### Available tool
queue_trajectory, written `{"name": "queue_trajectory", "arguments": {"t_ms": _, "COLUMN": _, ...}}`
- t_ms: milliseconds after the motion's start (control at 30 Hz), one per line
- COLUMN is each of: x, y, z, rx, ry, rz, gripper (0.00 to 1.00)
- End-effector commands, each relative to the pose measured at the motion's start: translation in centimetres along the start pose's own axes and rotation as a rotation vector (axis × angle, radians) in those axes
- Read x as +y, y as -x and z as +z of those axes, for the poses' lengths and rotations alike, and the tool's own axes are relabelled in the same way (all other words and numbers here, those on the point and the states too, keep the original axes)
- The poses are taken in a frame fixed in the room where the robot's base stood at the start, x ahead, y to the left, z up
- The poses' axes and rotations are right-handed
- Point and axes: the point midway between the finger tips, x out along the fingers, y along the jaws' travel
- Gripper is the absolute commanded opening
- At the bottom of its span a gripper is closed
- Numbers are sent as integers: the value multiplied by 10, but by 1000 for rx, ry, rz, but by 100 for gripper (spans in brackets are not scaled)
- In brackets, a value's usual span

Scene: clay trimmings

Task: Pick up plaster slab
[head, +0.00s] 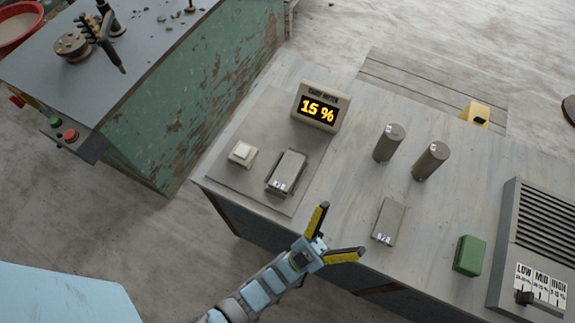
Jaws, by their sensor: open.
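Two grey slabs with small pale labels at their near ends are in the head view. One slab (290,168) lies on the left, on or in a dark-edged holder on a grey mat (244,187), in front of the damp meter (321,107), which reads 15 %. The other slab (391,218) lies flat on the bench top. I cannot read the labels or tell which slab is plaster. My gripper (341,232) is open and empty, with its yellow-and-black fingers spread, at the near edge of the bench, left of and nearer than the second slab.
Two dark cylinders (389,143) (431,161) stand behind the second slab. A green block (469,256) and a vented unit (545,245) with LOW, MID, HIGH labels are to the right. A white-topped block (242,153) sits left on the mat. A separate green-sided table (170,85) stands at upper left.

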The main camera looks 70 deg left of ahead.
Motion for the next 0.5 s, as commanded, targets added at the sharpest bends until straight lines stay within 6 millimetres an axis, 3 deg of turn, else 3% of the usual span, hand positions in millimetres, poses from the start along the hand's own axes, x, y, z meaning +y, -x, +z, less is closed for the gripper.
{"name": "queue_trajectory", "arguments": {"t_ms": 33, "x": -15, "y": 10, "z": 1, "rx": -43, "ry": -27, "rz": -14, "gripper": 100}}
{"name": "queue_trajectory", "arguments": {"t_ms": 200, "x": -53, "y": 40, "z": 4, "rx": -181, "ry": -84, "rz": -62, "gripper": 100}}
{"name": "queue_trajectory", "arguments": {"t_ms": 500, "x": -105, "y": 106, "z": 3, "rx": -437, "ry": -147, "rz": -182, "gripper": 100}}
